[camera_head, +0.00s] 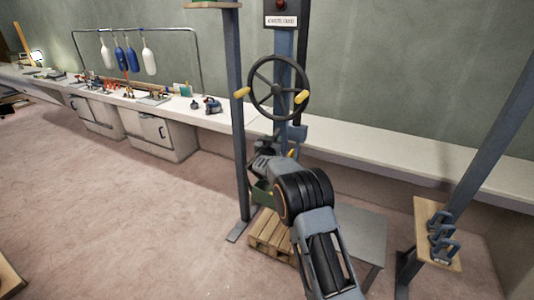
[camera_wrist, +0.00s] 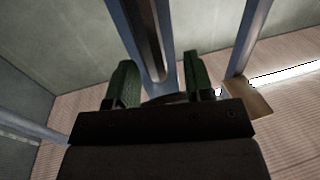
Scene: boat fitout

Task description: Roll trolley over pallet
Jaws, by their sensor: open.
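A wooden pallet (camera_head: 268,238) lies on the floor between the posts, partly hidden by my arm. No trolley can be made out in either view. A black handwheel (camera_head: 275,88) with two yellow grips stands upright on a blue-grey column (camera_head: 283,50), above my arm. My gripper (camera_head: 263,192) is low in front of the column, above the pallet. In the wrist view its two green fingers (camera_wrist: 160,82) are spread apart with nothing held. A grey post (camera_wrist: 145,35) shows beyond the gap between them; whether it touches them I cannot tell.
A grey post (camera_head: 238,120) stands left of the wheel. A slanted post (camera_head: 490,150) stands right, beside a small board (camera_head: 436,228) with grey shackle-like parts. A grey table (camera_head: 362,235) is close right of my arm. A long white workbench (camera_head: 395,150) lines the wall.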

